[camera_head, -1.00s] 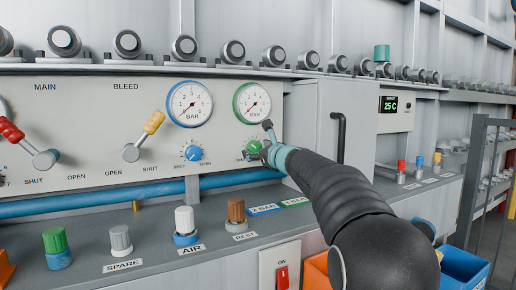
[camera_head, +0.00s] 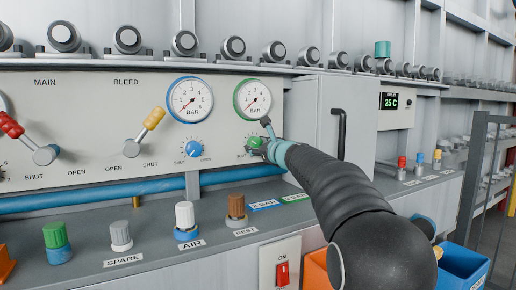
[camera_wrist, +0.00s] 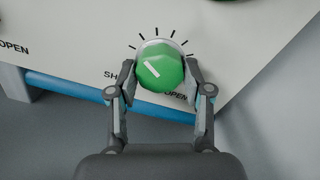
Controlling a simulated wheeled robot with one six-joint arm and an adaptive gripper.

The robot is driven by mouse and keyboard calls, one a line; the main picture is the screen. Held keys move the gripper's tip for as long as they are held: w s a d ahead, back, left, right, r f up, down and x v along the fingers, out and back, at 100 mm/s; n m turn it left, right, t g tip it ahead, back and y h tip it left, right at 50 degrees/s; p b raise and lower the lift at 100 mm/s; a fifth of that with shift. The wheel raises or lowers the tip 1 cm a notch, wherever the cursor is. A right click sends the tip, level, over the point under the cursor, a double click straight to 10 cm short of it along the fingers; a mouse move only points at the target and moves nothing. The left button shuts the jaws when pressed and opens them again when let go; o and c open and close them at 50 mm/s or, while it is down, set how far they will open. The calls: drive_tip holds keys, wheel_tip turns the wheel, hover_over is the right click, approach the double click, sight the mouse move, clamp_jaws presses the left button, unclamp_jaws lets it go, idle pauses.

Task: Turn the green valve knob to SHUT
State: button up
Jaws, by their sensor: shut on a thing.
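The green valve knob (camera_wrist: 165,69) sits on the pale panel below the green-rimmed gauge. My gripper (camera_wrist: 160,72) is shut on it, one finger on each side. A white mark on the knob's face slants toward the upper left in the wrist view. The SHUT label (camera_wrist: 109,75) at the knob's left is partly hidden by a finger. The OPEN label (camera_wrist: 176,95) is at its lower right. In the head view the knob (camera_head: 255,142) is small and partly covered by my gripper (camera_head: 259,138).
The green-rimmed gauge (camera_head: 252,99) is just above my gripper. A blue knob (camera_head: 193,149) is to the left, and a grey cabinet door with a dark handle (camera_head: 340,137) to the right. A blue pipe (camera_head: 90,199) and a shelf with several coloured knobs lie below.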

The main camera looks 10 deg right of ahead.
drive_tip(key=n+b, duration=0.8)
drive_tip(key=n, duration=0.4)
drive_tip(key=shift+d, duration=0.1)
drive_tip(key=shift+r+n+b, duration=0.1)
drive_tip(key=shift+n+b, duration=0.95)
drive_tip(key=shift+n, duration=0.55)
drive_tip(key=o, duration=1.1)
drive_tip(key=shift+o, duration=0.2)
drive_tip(key=shift+s+r, duration=0.1)
drive_tip(key=v, duration=1.1)
drive_tip(key=shift+s, duration=0.35)
